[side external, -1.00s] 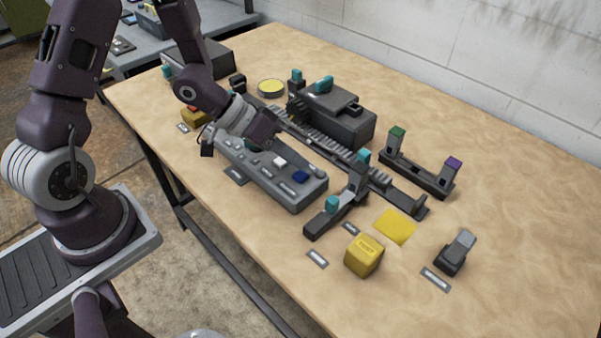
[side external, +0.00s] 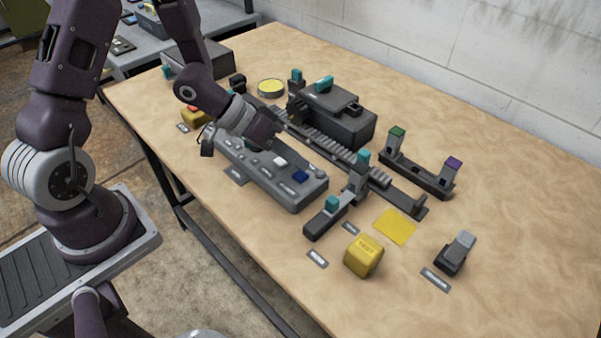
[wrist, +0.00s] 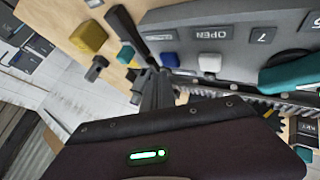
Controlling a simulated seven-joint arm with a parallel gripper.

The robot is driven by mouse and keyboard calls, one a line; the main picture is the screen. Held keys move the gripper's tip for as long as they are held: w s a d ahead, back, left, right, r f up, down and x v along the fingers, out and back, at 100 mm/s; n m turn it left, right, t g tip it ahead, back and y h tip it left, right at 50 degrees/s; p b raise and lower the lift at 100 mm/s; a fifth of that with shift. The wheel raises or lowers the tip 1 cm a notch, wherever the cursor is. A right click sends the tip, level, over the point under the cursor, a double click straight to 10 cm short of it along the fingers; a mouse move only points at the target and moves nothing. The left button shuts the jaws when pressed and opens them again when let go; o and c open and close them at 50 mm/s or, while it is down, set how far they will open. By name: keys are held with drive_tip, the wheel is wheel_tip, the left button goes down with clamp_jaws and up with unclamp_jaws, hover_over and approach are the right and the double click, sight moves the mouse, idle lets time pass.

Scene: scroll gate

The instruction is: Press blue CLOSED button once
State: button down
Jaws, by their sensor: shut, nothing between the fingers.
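The blue button (side external: 300,176) is at the right end of the grey control panel (side external: 290,193), beside a white button (side external: 279,161). In the wrist view the blue button (wrist: 170,60) is beside the white button (wrist: 209,62), whose plate reads OPEN. The label by the blue button is too small to read. My gripper (side external: 268,136) is over the panel's back side, left of and behind the blue button in the side view. Its shut fingers (wrist: 156,88) show near the blue button in the wrist view. I cannot tell their height above the panel.
A toothed rail (side external: 330,147) runs behind the panel, with a dark housing (side external: 345,122) beyond. A teal-tipped lever (side external: 332,203) stands right of the panel. A yellow cube (side external: 364,257) and a yellow square (side external: 395,226) are farther right.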

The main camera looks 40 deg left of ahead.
sight(295, 174)
drive_tip(key=shift+f, duration=0.15)
drive_tip(key=shift+f, duration=0.3)
drive_tip(key=shift+f, duration=0.5)
idle(0.7)
drive_tip(key=shift+r, duration=3.45)
